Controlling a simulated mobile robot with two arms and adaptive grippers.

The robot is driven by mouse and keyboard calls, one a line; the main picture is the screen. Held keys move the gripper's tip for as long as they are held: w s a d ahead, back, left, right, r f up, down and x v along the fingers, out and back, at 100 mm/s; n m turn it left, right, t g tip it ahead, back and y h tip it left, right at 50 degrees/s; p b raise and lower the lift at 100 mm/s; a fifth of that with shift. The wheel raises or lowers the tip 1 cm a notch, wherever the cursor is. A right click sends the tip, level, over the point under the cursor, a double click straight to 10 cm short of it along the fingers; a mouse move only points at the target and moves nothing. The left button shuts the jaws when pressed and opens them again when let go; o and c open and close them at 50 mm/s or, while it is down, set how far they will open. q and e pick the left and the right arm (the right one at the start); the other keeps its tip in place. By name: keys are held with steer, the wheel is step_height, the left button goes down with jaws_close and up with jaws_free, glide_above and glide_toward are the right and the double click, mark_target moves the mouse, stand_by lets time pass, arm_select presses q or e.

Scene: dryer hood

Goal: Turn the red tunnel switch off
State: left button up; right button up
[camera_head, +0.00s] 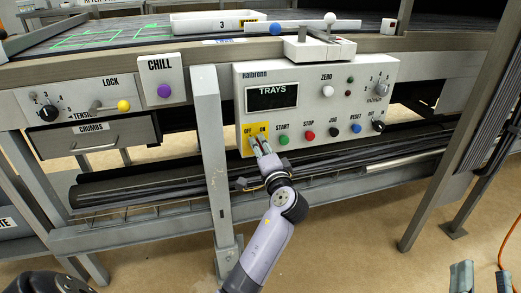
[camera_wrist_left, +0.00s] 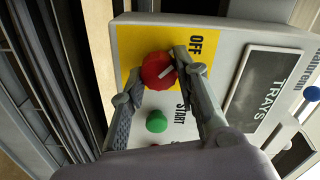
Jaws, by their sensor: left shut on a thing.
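The red tunnel switch (camera_wrist_left: 155,73) is a round red knob with a white pointer line, on a yellow plate (camera_head: 251,133) of the control panel. In the left wrist view the pointer slants toward the lettered side of the plate. The OFF label (camera_wrist_left: 195,43) shows; a finger covers the ON label there. My left gripper (camera_head: 258,146) is at the plate, its fingers (camera_wrist_left: 151,86) shut on either side of the knob. In the head view the gripper hides the knob. My right gripper (camera_head: 481,278) is low at the right edge, open and empty, away from the panel.
A green START button (camera_head: 284,140) sits close beside the switch, with a red STOP button (camera_head: 309,135) and other controls further right. The TRAYS display (camera_head: 271,97) is above. A grey post (camera_head: 211,150) stands left of the panel. Cables and rails run below.

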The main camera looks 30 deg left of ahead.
arm_select(q)
steer(key=shift+f, duration=0.1)
steer(key=o, duration=1.2)
steer(key=shift+c, duration=0.2)
steer(key=v, duration=0.7)
steer(key=shift+s+d, duration=0.15)
steer(key=shift+d, duration=0.1)
